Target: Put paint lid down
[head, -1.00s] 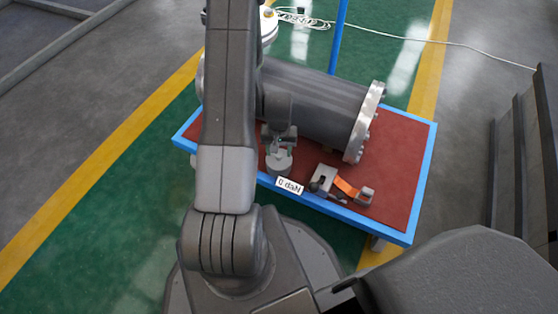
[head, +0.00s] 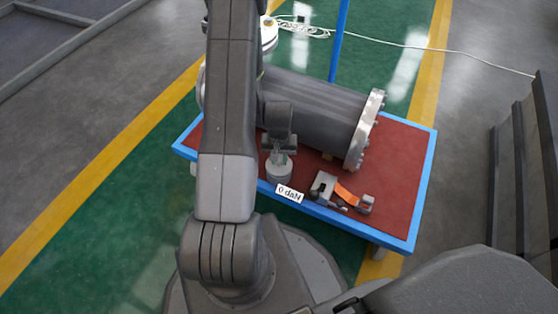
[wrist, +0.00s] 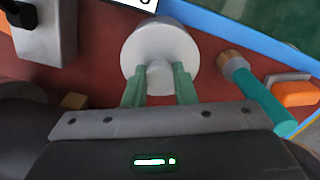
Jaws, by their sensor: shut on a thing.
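The pale round paint lid (wrist: 160,40) has a knob in its middle and shows in the wrist view. My gripper (wrist: 160,90) has its two green fingers shut on the knob, one on each side. In the head view my gripper (head: 280,157) is upright above a grey cylindrical paint pot (head: 279,174) near the table's front edge. The lid appears at the pot's top, but I cannot tell whether it rests on the rim or hangs just above it.
A brush with a teal handle (wrist: 262,98) lies right of the lid. A grey clamp block (head: 323,186) and an orange-strapped item (head: 346,193) lie right of the pot. The large flanged shell (head: 315,108) lies behind. The table's right part (head: 400,170) is clear.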

